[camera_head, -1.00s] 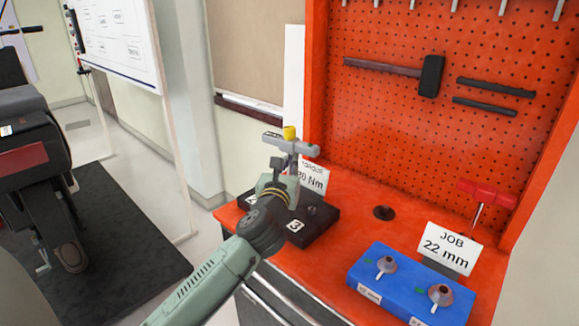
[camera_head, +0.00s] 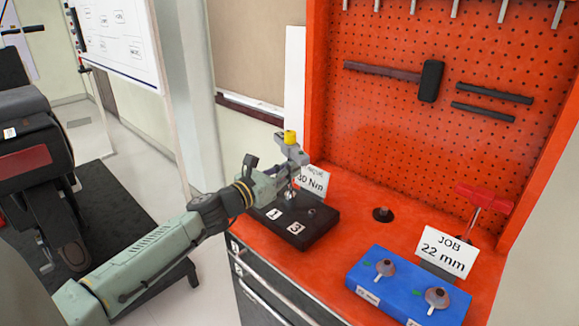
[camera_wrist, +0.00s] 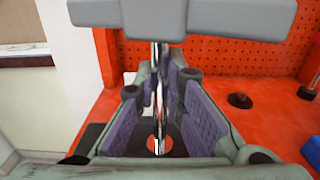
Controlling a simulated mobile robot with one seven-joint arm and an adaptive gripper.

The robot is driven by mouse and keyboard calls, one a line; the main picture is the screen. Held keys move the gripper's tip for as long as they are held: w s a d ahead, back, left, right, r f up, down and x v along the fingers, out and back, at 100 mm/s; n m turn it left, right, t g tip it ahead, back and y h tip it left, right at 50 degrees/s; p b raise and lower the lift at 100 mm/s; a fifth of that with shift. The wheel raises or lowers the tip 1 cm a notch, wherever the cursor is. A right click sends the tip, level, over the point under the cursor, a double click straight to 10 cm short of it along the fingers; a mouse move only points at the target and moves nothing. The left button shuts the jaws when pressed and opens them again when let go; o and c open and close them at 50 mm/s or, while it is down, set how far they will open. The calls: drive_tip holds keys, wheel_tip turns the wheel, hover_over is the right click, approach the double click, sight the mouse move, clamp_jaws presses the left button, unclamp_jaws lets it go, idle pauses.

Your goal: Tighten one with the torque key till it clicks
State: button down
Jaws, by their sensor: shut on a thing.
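My gripper (camera_head: 284,174) is shut on the torque key, around its shaft below the handle. The torque key (camera_head: 291,150) has a grey T-shaped handle with a yellow top and stands roughly upright. In the wrist view its grey handle (camera_wrist: 185,20) spans the top and its shiny shaft (camera_wrist: 160,100) runs down between my purple finger pads. The black block (camera_head: 318,228) lies under the key on the bench, with labels 1 (camera_head: 274,213) and 3 (camera_head: 296,228) showing. My gripper hides part of the block, and I cannot tell what the shaft's lower end meets.
A torque card reading Nm (camera_head: 313,181) stands behind the block. A blue block (camera_head: 392,284) with two knobbed pieces and a JOB 22 mm card (camera_head: 446,252) are at the right. A red-handled tool (camera_head: 485,198) stands behind them. An orange pegboard (camera_head: 400,130) backs the bench.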

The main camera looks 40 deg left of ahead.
sight(285, 152)
drive_tip(key=shift+m+h, duration=0.3)
drive_tip(key=shift+h, duration=0.2)
drive_tip(key=shift+r, duration=0.1)
drive_tip(key=shift+n+y+b, duration=0.5)
drive_tip(key=shift+y+b, duration=0.05)
drive_tip(key=shift+y, duration=0.25)
drive_tip(key=shift+r, duration=0.2)
drive_tip(key=shift+r+p, duration=0.9)
drive_tip(key=shift+r, duration=1.3)
